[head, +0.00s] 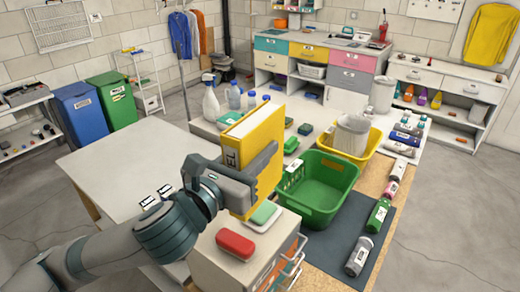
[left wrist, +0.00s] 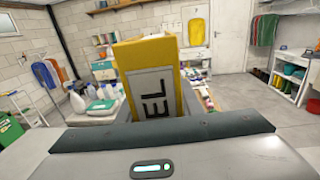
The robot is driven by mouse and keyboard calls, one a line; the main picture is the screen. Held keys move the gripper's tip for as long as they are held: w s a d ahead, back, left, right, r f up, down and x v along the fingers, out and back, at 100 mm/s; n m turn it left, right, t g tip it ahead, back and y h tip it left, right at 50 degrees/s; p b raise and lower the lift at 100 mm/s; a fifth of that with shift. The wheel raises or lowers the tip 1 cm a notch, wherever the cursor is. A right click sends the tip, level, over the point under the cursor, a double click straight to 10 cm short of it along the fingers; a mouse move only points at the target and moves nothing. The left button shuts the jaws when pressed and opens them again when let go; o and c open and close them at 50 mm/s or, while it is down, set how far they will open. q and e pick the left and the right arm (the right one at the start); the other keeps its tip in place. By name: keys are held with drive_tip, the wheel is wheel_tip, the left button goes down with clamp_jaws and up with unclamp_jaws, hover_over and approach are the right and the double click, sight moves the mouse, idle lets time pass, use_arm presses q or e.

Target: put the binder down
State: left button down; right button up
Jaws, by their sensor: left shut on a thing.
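The binder (head: 256,150) is yellow with a pale label on its spine. My left gripper (head: 250,177) is shut on it, with dark fingers on both sides. The binder is upright in the head view, above or beside the small drawer unit; I cannot tell whether its bottom touches anything. In the left wrist view the binder (left wrist: 150,85) rises between the fingers, with the letters "EL" on its label. Its lower part is hidden behind the gripper. My right gripper is not in view.
A red block (head: 235,243) and a green-topped block (head: 264,213) sit on the drawer unit (head: 222,262). A green basket (head: 325,200) stands to the right, with bottles along the mat (head: 335,243). Spray bottles (head: 210,100) stand behind. The white table (head: 115,165) at left has clear room.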

use_arm(q)
drive_tip(key=w+a+f+n+t+y+b, duration=0.1)
drive_tip(key=a+f+y, duration=0.3)
drive_tip(key=a, duration=0.4)
drive_tip(key=w+a+f+n+t+y+b, duration=0.1)
drive_tip(key=w+a+f+n+y, duration=0.3)
drive_tip(key=a, duration=0.5)
drive_tip(key=shift+w+a+n+y+b, duration=0.2)
drive_tip(key=shift+n+y+b, duration=0.15)
drive_tip(key=shift+b, duration=0.35)
drive_tip(key=shift+f, duration=0.1)
